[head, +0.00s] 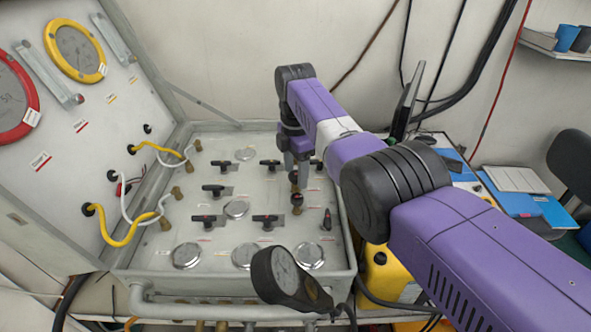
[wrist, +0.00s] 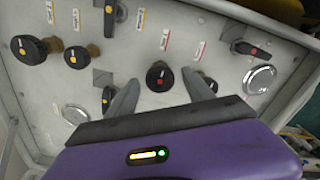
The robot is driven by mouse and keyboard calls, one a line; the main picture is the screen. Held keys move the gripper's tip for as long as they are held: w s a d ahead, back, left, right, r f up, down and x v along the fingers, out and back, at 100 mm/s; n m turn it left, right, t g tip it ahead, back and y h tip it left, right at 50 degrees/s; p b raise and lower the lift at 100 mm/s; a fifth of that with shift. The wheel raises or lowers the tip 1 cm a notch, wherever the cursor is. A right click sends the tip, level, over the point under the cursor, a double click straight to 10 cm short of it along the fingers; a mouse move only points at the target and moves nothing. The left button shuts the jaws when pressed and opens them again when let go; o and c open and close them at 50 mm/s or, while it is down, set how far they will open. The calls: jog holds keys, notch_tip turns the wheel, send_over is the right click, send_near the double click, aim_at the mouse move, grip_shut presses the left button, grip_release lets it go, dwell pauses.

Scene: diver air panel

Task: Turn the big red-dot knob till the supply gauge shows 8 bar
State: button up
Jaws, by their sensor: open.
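The big black knob with a red dot and a pale pointer line (wrist: 159,76) sits on the grey panel, between my fingertips in the wrist view. My gripper (wrist: 161,78) is open, with one finger on each side of the knob; I cannot tell whether they touch it. In the head view my gripper (head: 296,170) points down at the right part of the panel, partly hiding the knobs there. A smaller red-dot knob (wrist: 209,85) is partly behind the right finger. No gauge is clearly marked as supply, and no reading is legible.
The lid at left carries a yellow-rimmed gauge (head: 80,52) and a red-rimmed gauge (head: 12,97). A black-bodied gauge (head: 288,276) stands at the panel's front. Yellow-dot knobs (wrist: 28,49) and a red-dot lever (wrist: 247,49) flank the knob. Hoses join lid and panel.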

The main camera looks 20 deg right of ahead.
grip_shut()
